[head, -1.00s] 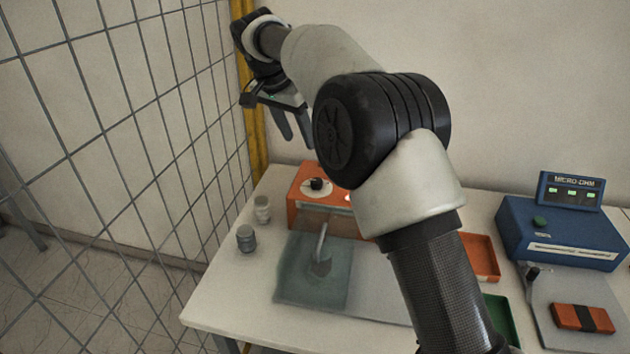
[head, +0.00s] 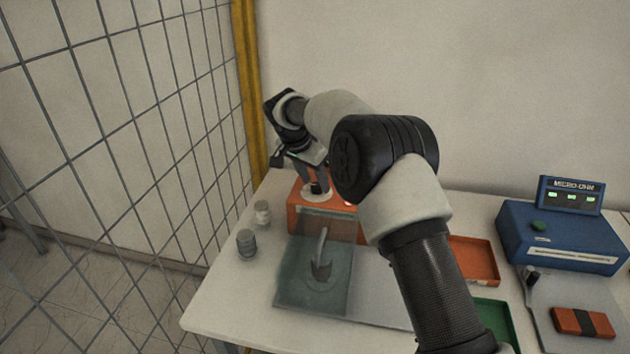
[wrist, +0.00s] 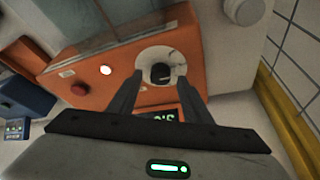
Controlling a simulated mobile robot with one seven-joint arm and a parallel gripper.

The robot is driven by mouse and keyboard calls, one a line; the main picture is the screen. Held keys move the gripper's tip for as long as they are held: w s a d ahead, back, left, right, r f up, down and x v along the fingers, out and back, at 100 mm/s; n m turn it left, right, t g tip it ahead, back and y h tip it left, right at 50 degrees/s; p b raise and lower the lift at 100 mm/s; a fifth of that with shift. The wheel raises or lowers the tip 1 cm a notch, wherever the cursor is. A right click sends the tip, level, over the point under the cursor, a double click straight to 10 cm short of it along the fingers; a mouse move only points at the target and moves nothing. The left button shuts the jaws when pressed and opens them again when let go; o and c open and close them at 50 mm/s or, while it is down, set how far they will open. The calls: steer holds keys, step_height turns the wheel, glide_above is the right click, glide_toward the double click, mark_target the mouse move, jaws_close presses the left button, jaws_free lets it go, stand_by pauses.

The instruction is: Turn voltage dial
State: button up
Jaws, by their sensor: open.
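The voltage dial is a black knob on a round white plate (wrist: 160,56) on the orange box (wrist: 95,62). The knob (wrist: 160,73) shows in the wrist view between my open fingers. In the head view the orange box (head: 305,212) stands at the back left of the table, with the knob (head: 317,188) on its top. My gripper (wrist: 160,82) is open and its fingertips are one on each side of the knob. I cannot tell whether they touch it. My gripper (head: 317,183) points down at the dial in the head view. A display on the box is partly hidden behind the gripper.
A clear panel with a hook-like part (head: 321,262) stands in front of the box. Two grey cylinders (head: 246,243) are to its left. A wire mesh fence (head: 130,150) is at the left. A blue micro-ohm meter (head: 560,235) is at the right.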

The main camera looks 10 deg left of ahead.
steer(key=shift+w+d+f, duration=0.1)
steer(key=shift+w+f, duration=0.1)
steer(key=shift+f, duration=0.3)
steer(key=c, duration=1.1)
steer(key=shift+o, duration=0.2)
